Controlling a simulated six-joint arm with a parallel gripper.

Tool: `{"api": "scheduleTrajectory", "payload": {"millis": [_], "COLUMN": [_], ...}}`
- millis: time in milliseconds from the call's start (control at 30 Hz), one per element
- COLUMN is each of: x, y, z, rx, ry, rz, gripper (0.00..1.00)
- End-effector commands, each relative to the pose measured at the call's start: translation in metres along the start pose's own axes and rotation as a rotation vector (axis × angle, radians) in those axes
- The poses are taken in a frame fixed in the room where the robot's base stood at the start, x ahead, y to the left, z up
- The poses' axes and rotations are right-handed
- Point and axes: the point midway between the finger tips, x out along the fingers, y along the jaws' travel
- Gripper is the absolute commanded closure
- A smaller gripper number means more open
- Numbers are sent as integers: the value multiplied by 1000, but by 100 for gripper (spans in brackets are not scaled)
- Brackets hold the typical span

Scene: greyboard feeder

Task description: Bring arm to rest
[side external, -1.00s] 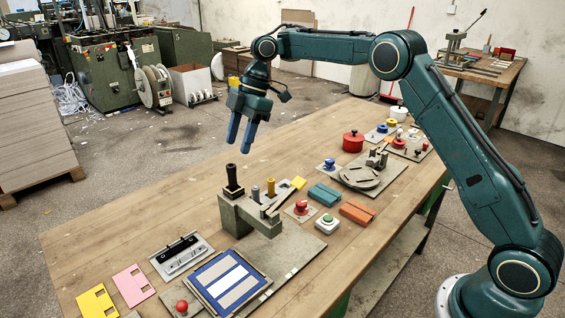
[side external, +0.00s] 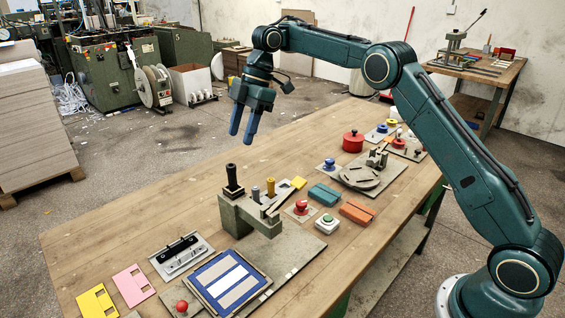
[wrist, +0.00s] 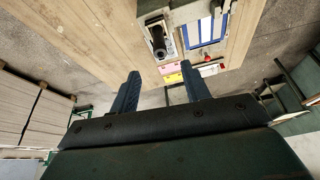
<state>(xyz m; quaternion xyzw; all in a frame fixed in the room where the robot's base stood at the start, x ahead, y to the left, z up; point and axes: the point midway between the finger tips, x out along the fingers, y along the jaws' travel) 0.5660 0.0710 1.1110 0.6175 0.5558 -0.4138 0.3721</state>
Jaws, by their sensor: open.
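My gripper (side external: 245,138) hangs from the teal arm over the far side of the wooden workbench (side external: 130,222), its two blue fingers pointing down. The fingers are apart with nothing between them. In the wrist view, my gripper (wrist: 162,82) shows both fingers spread and empty, with the bench below. The gripper is clear of everything on the bench.
A blue-framed striped panel (side external: 228,284), pink card (side external: 133,284) and yellow card (side external: 97,301) lie at the near end. A red pot (side external: 353,141), round grey plate (side external: 360,178), and teal (side external: 324,194) and orange (side external: 357,212) blocks stand farther right. The bench's left side is mostly clear.

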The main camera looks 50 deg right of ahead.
Motion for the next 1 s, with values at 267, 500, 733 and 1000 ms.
{"api": "scheduleTrajectory", "payload": {"millis": [267,500,733,1000], "x": [-1,-16,-48,-83], "y": [0,-9,-31,-70], "z": [-1,-11,-30,-48], "rx": [2,53,180,360], "ry": [1,8,25,46], "rz": [1,19,61,125], "gripper": [53,53,53,53]}}
